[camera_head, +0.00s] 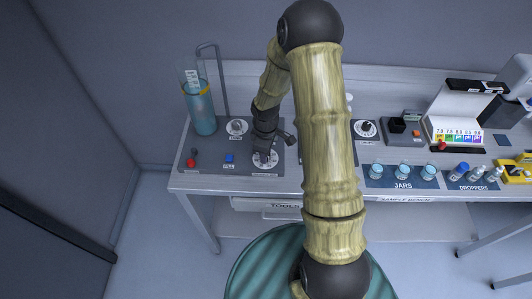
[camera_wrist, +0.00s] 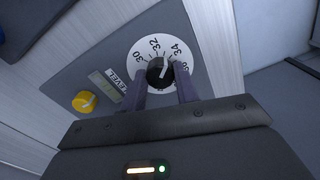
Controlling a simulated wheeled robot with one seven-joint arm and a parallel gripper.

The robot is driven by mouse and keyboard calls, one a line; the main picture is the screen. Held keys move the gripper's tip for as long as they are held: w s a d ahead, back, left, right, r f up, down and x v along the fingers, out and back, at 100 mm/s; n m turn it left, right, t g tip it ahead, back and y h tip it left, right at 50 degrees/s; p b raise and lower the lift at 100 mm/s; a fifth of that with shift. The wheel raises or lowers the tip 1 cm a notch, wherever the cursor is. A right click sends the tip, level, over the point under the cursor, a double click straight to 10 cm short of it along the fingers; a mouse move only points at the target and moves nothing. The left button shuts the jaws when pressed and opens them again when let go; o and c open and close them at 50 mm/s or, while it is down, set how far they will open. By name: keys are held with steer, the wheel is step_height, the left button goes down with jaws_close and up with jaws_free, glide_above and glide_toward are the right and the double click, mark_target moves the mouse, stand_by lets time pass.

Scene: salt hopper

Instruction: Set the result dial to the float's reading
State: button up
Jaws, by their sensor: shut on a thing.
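My gripper (camera_head: 263,150) reaches down to the white result dial (camera_head: 268,163) at the front of the left panel. In the wrist view my gripper's two fingers (camera_wrist: 160,92) stand on either side of the dial's black knob (camera_wrist: 157,74), shut on it. The white dial face (camera_wrist: 143,46) carries numbers such as 30, 32 and 34. The knob's white pointer line points between 32 and 34, nearer 34. The float shows as a yellow ring (camera_head: 204,91) near the top of the blue liquid in a clear cylinder (camera_head: 203,118). Its reading is too small to make out.
A red knob (camera_head: 190,163) and a blue button (camera_head: 229,158) sit on the panel. A yellow knob (camera_wrist: 84,101) shows in the wrist view. Jars (camera_head: 401,171) stand at right on the bench.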

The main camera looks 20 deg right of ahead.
steer(key=shift+w+a+r+m+b, duration=0.1)
steer(key=shift+m+b, duration=0.1)
steer(key=shift+m, duration=0.6)
steer(key=shift+w+a+m+b, duration=0.1)
steer(key=shift+m+b, duration=0.1)
steer(key=shift+m, duration=0.6)
steer(key=shift+d, duration=0.1)
steer(key=o, duration=1)
steer(key=shift+c, duration=0.2)
step_height(320, 180, up, 17)
steer(key=b, duration=0.2)
steer(key=shift+r, duration=0.2)
steer(key=shift+s, duration=0.1)
